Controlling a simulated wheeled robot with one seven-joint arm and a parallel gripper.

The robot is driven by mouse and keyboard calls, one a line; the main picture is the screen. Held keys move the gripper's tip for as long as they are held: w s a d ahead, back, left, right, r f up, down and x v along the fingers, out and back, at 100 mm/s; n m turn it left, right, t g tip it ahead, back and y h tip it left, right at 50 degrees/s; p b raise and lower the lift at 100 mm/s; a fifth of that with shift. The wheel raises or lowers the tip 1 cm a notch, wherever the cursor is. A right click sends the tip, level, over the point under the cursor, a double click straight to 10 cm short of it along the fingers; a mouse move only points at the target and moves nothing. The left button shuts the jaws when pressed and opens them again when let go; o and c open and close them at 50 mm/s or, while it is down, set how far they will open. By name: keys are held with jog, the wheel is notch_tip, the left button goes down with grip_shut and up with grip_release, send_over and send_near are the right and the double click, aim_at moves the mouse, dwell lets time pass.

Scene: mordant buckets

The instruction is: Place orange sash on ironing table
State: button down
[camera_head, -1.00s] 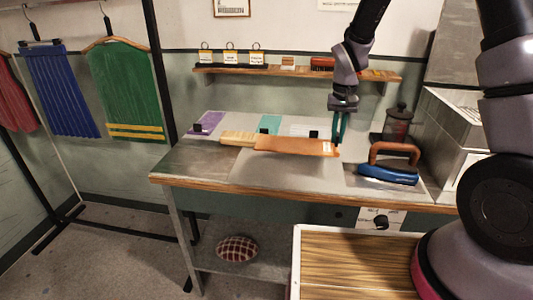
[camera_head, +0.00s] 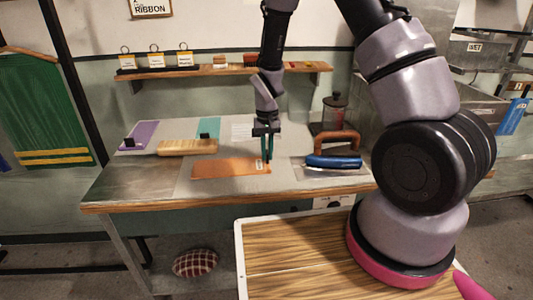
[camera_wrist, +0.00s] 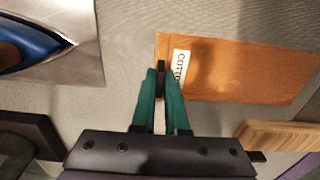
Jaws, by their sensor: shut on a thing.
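The orange sash (camera_head: 222,170) is a flat strip with a white label at its right end. It extends left from my gripper (camera_head: 268,161) over the grey-topped table (camera_head: 130,181). In the wrist view, the sash (camera_wrist: 240,72) fills the upper right, its label near the fingers. My green-fingered gripper (camera_wrist: 159,84) is shut on the sash's end edge beside the label. The sash is at or very near the tabletop; I cannot tell whether all of it touches.
A wooden block (camera_head: 187,147) lies behind the sash. A blue iron (camera_head: 334,162) with a brown handle is close on the right. Purple (camera_head: 139,135) and teal (camera_head: 209,127) cloths lie at the back. A checked cushion (camera_head: 195,262) is on the lower shelf.

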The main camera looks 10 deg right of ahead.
jog(key=shift+f, duration=0.15)
jog(key=c, duration=0.9)
grip_release()
jog(key=shift+c, duration=0.2)
jog(key=s+d+r+m+t+y, duration=0.1)
jog(key=s+d+r, duration=0.1)
jog(key=r, duration=0.8)
jog(key=s+d+r+t, duration=0.1)
jog(key=s+d+r, duration=0.15)
jog(key=r, duration=0.75)
jog(key=s+d+r+m+t+y, duration=0.1)
jog(key=d+r, duration=0.2)
jog(key=r, duration=0.7)
jog(key=s+d+r+m+t, duration=0.1)
jog(key=s+d+r+t, duration=0.1)
jog(key=s+r, duration=0.2)
jog(key=s+d+r+t, duration=0.2)
jog(key=s+r, duration=0.3)
jog(key=s, duration=0.4)
jog(key=shift+s+d+r+m, duration=0.25)
jog(key=shift+s+d+m, duration=0.15)
jog(key=shift+d, duration=0.25)
